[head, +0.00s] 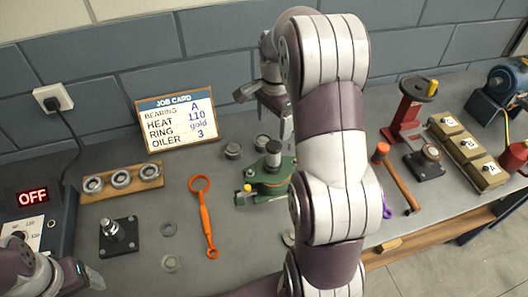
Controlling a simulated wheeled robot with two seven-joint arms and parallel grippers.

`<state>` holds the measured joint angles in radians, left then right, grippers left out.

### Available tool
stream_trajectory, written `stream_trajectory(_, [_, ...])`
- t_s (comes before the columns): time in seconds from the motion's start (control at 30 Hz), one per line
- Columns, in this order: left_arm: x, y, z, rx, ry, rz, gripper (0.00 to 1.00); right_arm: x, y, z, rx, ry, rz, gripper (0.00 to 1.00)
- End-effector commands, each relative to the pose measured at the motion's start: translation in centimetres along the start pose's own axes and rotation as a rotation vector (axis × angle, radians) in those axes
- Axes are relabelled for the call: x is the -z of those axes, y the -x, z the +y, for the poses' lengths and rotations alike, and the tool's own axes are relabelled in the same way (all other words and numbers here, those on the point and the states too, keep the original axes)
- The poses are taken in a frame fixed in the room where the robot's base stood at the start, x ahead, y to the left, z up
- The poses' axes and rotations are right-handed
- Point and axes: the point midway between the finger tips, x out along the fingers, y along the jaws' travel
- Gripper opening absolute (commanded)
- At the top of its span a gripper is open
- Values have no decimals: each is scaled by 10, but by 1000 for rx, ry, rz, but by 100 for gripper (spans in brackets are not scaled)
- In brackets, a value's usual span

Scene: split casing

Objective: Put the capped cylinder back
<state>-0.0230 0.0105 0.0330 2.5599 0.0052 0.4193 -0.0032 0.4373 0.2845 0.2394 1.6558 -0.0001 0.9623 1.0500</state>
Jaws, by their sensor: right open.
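A green casing (270,181) stands on the bench in the middle, with an upright dark-topped cylinder (273,153) on it and a small yellow-topped part (247,188) at its left. I cannot tell for sure which piece is the capped cylinder. Short grey round pieces (232,151) lie behind the casing. My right gripper (262,98) is open above and behind the casing, partly hidden by my own arm; nothing shows in it. My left gripper (88,277) is low at the left edge, away from the casing; its jaws are unclear.
A job card (177,119) leans at the wall. A bearing rack (122,180), a black plate with a post (118,237), loose rings (170,263) and an orange wrench (205,217) lie left.

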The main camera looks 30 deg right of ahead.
Motion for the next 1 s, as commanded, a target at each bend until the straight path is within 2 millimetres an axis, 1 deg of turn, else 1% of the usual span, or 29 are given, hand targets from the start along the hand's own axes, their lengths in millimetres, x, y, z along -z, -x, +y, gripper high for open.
stream_trajectory(0.03, [-2, -17, 0, 0, 0, 0, 73, 0, -18, 0, -2, -5, -1, 78])
stream_trajectory(0.1, [-4, -36, 0, 0, 0, -1, 73, 0, -39, 0, 0, -7, 0, 78])
stream_trajectory(0.2, [-7, -55, 0, 0, 0, -1, 73, 0, -61, 0, 0, -6, 0, 78])
stream_trajectory(0.23, [-6, -44, 0, 0, 0, -3, 73, -1, -56, 0, -2, -5, -1, 78])
stream_trajectory(0.27, [-6, -40, 0, 0, 0, -2, 73, -1, -59, 0, -2, -5, -2, 78])
stream_trajectory(0.37, [-4, -38, 0, 0, 0, 0, 73, -1, -70, 0, -1, -4, -1, 78])
stream_trajectory(0.47, [-4, -32, 0, 0, 0, 0, 73, -2, -83, 2, -4, -4, -2, 78])
stream_trajectory(0.57, [-3, -26, 0, 0, 0, 0, 73, -3, -102, 4, -4, -4, -3, 78])
stream_trajectory(0.6, [-3, -26, 0, 0, 0, 0, 73, -3, -110, 3, -3, -4, -2, 78])
stream_trajectory(0.7, [-3, -25, 0, 0, 0, -1, 73, -3, -122, 3, -1, -3, -1, 78])
stream_trajectory(0.9, [-3, -26, 0, 0, 0, -1, 73, -2, -124, 3, 1, -3, 0, 78])
stream_trajectory(0.93, [-3, -26, 0, 0, 0, -1, 73, -2, -124, 3, 1, -3, 0, 75])
stream_trajectory(0.97, [-3, -26, 0, 0, 0, -1, 73, -2, -124, 3, 1, -3, 0, 65])
stream_trajectory(1.0, [-3, -26, 0, 0, 0, -1, 73, -2, -124, 3, 1, -3, 0, 52])
